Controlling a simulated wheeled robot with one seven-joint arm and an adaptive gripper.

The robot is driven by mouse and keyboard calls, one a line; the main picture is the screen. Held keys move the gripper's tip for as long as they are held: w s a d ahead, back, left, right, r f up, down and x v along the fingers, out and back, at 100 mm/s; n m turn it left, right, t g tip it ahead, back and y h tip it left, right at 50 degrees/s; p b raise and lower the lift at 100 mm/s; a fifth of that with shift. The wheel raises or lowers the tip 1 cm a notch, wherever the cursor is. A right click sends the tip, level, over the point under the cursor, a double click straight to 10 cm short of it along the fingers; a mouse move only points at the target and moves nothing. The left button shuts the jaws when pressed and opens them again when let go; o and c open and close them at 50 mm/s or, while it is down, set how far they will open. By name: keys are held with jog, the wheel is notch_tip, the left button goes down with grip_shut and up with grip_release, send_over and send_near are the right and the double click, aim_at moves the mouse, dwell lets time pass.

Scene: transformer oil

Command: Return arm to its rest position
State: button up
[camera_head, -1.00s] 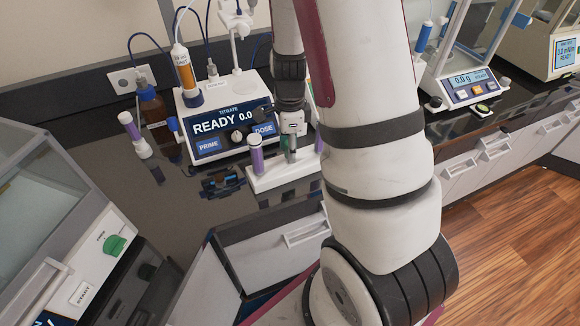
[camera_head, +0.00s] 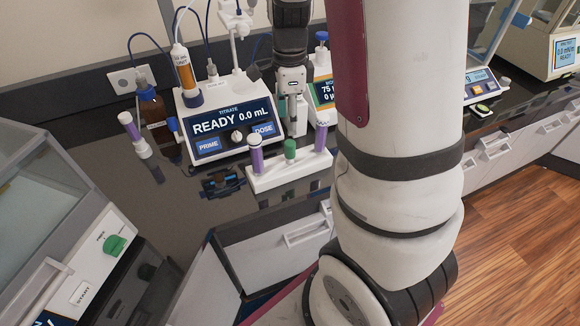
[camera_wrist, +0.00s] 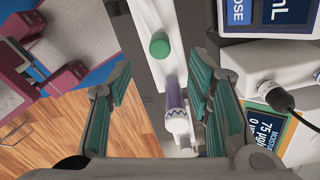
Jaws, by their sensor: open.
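My gripper (camera_head: 293,112) hangs above and behind the white rack (camera_head: 272,181) on the dark counter. In the wrist view my gripper (camera_wrist: 160,72) has its green-padded fingers spread apart, with nothing held between them. The rack holds a purple tube (camera_head: 256,156) at its left, a green-topped tube (camera_head: 290,150) in the middle and another purple tube (camera_head: 321,138) at its right. The wrist view shows the green top (camera_wrist: 159,46) and one purple tube (camera_wrist: 175,100) below the fingers, apart from them. My arm covers part of the counter at right.
The titrator (camera_head: 222,128) stands close behind the rack, with a brown bottle (camera_head: 152,110) to its left. A moisture instrument (camera_head: 323,92) is right beside my gripper. A lone purple tube on a stand (camera_head: 133,132) stands at left.

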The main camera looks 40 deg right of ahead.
jog(key=shift+r, duration=0.8)
jog(key=s+a+r+n+t, duration=0.5)
jog(key=s+a+r+n, duration=0.9)
jog(key=n, duration=1)
notch_tip(320, 180, up, 2)
jog(key=shift+a+r+t, duration=0.15)
jog(key=shift+a+t, duration=0.15)
jog(key=shift+a, duration=0.75)
jog(key=shift+o, duration=0.2)
